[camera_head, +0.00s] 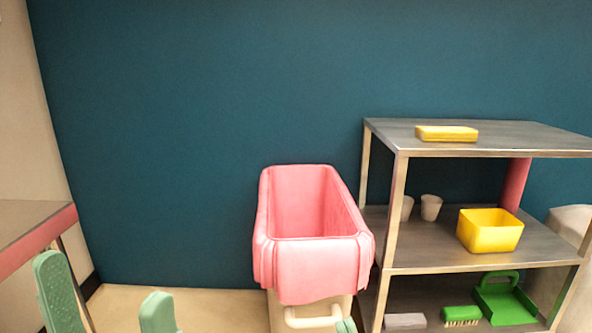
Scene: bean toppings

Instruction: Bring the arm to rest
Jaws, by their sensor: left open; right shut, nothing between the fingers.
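My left gripper (104,280) is at the bottom left of the head view. Its two green fingers point up and stand wide apart, with nothing between them. The lower part of this gripper is cut off by the frame edge. My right gripper (346,326) shows only as a small green tip at the bottom edge, in front of the bin's base. It is shut, and nothing shows in it. The rest of both arms is out of view.
A bin with a pink liner (310,268) stands in the middle. At right, a metal shelf (480,145) holds a yellow sponge (447,133), two cups, a yellow box (490,231), a brush and a green dustpan (506,305). A table edge (38,243) is at left.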

